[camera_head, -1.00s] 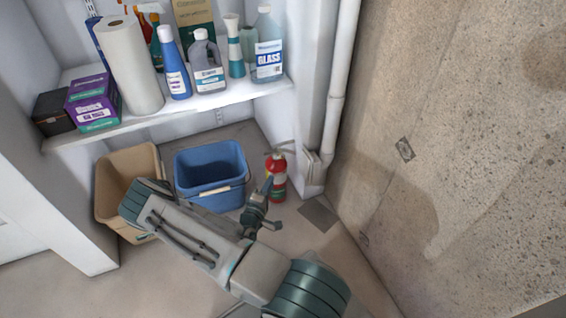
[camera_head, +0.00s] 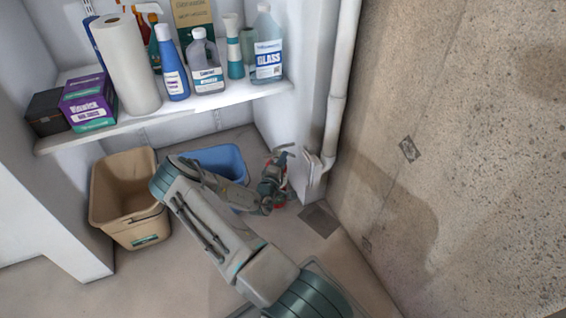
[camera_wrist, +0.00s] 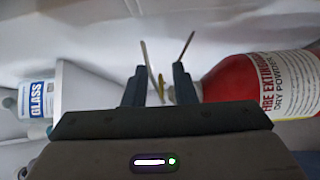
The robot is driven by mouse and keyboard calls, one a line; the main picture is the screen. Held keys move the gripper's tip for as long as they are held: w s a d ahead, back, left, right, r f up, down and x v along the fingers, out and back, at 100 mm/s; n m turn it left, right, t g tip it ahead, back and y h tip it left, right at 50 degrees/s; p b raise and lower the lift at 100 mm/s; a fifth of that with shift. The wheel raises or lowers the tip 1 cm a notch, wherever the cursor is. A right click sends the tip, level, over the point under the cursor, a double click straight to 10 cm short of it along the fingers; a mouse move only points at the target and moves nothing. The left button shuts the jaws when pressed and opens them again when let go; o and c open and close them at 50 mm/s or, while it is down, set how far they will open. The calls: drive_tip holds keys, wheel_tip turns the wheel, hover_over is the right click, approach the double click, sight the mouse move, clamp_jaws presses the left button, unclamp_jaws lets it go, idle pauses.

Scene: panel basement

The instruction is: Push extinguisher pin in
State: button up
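The red fire extinguisher (camera_wrist: 235,82), with a white label, lies across the right of the wrist view, its top end toward my fingers. In the head view only bits of its red body (camera_head: 280,205) show behind my gripper (camera_head: 274,178). In the wrist view my gripper (camera_wrist: 160,78) is open, with a gap between its two dark fingers. A small yellow piece (camera_wrist: 161,88) shows in that gap; I cannot tell whether it is the pin. Thin grey strips rise beside the fingers. Whether anything touches is unclear.
A blue bucket (camera_head: 225,160) stands left of my gripper, partly behind my arm, with a tan bin (camera_head: 125,190) farther left. A shelf (camera_head: 190,113) of bottles and boxes is above. A white pipe (camera_head: 338,90) and concrete wall (camera_head: 470,150) bound the right side.

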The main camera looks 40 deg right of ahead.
drive_tip(key=shift+c, duration=0.2)
clamp_jaws()
